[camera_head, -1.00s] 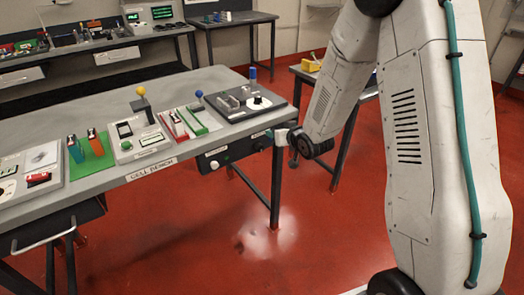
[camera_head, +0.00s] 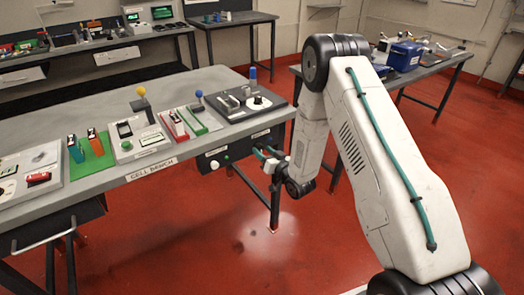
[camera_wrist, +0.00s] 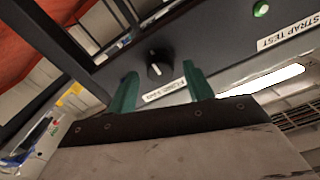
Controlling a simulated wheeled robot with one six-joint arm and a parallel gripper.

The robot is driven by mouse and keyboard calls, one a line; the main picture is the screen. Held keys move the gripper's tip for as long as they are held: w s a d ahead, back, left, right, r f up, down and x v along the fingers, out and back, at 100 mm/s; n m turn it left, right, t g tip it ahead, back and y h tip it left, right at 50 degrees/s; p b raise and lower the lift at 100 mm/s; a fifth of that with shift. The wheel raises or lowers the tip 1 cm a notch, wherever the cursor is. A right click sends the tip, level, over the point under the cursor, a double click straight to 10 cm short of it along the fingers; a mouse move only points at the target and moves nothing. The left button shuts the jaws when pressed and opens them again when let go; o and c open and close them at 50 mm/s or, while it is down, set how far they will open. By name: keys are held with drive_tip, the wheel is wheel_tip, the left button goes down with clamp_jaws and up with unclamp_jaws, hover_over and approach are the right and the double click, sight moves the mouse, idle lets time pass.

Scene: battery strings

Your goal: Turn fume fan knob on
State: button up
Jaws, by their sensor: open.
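The fume fan knob (camera_wrist: 158,63) is a round black knob with a white mark on a dark panel (camera_wrist: 215,50) in the wrist view. A white label (camera_wrist: 164,91) is beside it, partly behind a finger. The panel (camera_head: 236,149) hangs under the cell bench's front edge in the head view, where I cannot make out the knob clearly. My gripper (camera_head: 264,153) is at the panel's right end. Its two green fingers (camera_wrist: 159,72) are open and appear on either side of the knob in the wrist view. I cannot tell whether they touch it.
The cell bench (camera_head: 75,138) carries several devices above. A bench leg (camera_head: 275,205) stands below my gripper. Red floor is open to the right.

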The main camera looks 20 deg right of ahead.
drive_tip(key=shift+x, duration=0.85)
drive_tip(key=c, duration=1)
drive_tip(key=shift+o, duration=0.2)
